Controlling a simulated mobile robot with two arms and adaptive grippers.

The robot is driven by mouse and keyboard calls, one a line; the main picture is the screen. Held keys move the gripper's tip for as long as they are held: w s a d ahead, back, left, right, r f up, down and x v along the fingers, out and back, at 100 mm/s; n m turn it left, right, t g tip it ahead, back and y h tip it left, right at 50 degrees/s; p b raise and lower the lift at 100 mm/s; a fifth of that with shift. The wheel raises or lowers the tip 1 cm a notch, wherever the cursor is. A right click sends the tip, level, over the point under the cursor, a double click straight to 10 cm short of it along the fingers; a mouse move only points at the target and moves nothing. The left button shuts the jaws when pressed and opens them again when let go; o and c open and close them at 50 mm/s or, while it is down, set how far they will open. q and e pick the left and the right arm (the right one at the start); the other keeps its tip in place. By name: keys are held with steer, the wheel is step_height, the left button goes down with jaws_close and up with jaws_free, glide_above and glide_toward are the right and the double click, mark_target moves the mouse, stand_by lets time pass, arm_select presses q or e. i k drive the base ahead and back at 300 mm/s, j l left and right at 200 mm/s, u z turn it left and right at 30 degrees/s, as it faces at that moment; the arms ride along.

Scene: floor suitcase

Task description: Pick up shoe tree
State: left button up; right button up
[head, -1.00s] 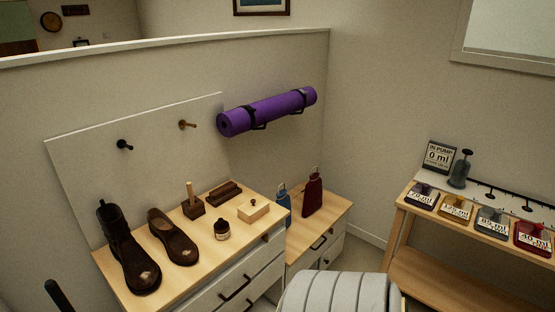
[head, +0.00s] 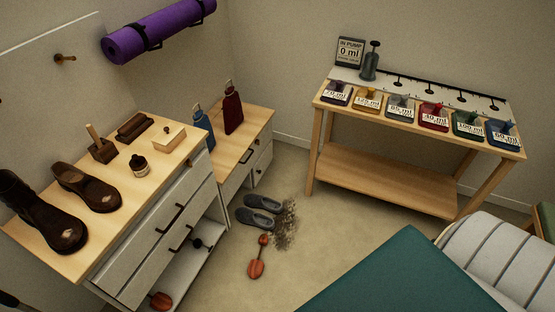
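A reddish-brown, paddle-shaped piece with a small knob at its upper end, which looks like a shoe tree (head: 257,258), lies on the floor in front of a pair of grey shoes (head: 262,213). A similar reddish piece (head: 160,301) shows partly at the bottom of the dresser, cut by the frame edge. I cannot tell for certain that either is a shoe tree. A dark boot (head: 42,215) and a brown low shoe (head: 86,187) stand on the dresser top. Neither of my grippers is in view.
The dresser (head: 150,230) at left also holds brushes, a jar (head: 140,167) and a wooden block (head: 168,137). Dirt (head: 286,226) lies beside the grey shoes. A bench (head: 390,175) stands at the back; a teal surface (head: 400,275) blocks the front right.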

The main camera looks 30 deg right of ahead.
mark_target(256, 267)
steer(key=z, duration=0.85)
steer(key=i+l+u, duration=0.2)
steer(key=l, duration=0.3)
